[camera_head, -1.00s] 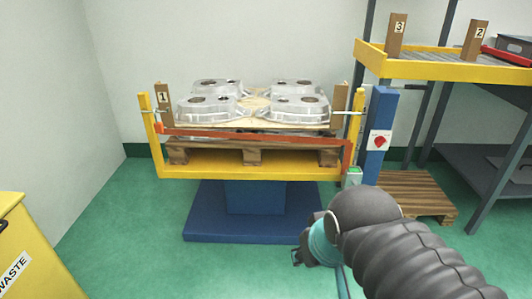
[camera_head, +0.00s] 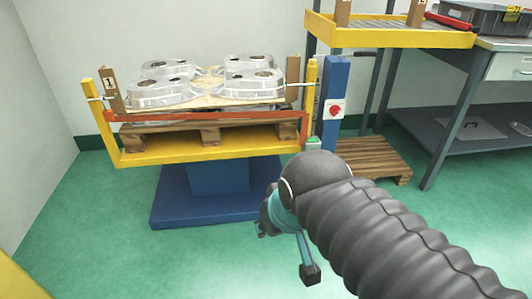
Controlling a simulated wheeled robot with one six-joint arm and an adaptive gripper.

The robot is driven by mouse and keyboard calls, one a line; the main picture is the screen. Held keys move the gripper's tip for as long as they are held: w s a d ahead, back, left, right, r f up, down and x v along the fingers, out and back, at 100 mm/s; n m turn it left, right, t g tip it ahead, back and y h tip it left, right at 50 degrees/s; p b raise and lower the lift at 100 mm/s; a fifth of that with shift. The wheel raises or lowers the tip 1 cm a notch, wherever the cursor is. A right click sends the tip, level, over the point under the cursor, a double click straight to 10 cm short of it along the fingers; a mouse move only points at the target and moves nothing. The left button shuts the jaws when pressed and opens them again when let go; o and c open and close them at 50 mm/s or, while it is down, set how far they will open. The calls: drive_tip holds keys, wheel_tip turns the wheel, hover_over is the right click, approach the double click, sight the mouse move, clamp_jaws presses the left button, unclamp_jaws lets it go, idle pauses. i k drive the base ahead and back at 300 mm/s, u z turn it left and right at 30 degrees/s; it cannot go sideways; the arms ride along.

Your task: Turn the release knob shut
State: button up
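The red knob (camera_head: 335,110) sits on a white plate on the blue post (camera_head: 338,75), just right of the yellow frame holding the castings. Its marking is too small to read. My gripper (camera_head: 264,224) is low in front of the blue lift base, below and left of the knob and well apart from it. My dark sleeved arm and teal wrist cover much of it. Its fingers are too hidden to tell whether they are open or shut, and I see nothing held.
Aluminium castings (camera_head: 160,92) lie on a pallet inside the yellow frame (camera_head: 190,152), with a red bar (camera_head: 200,121) across its front. A small green-topped box (camera_head: 313,143) is at its right corner. A wooden pallet (camera_head: 375,158) and a workbench (camera_head: 480,120) stand right. Green floor is clear in front.

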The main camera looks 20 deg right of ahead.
sight(335, 109)
drive_tip(key=z, duration=1.1)
drive_tip(key=k, duration=0.45)
drive_tip(key=z, duration=0.5)
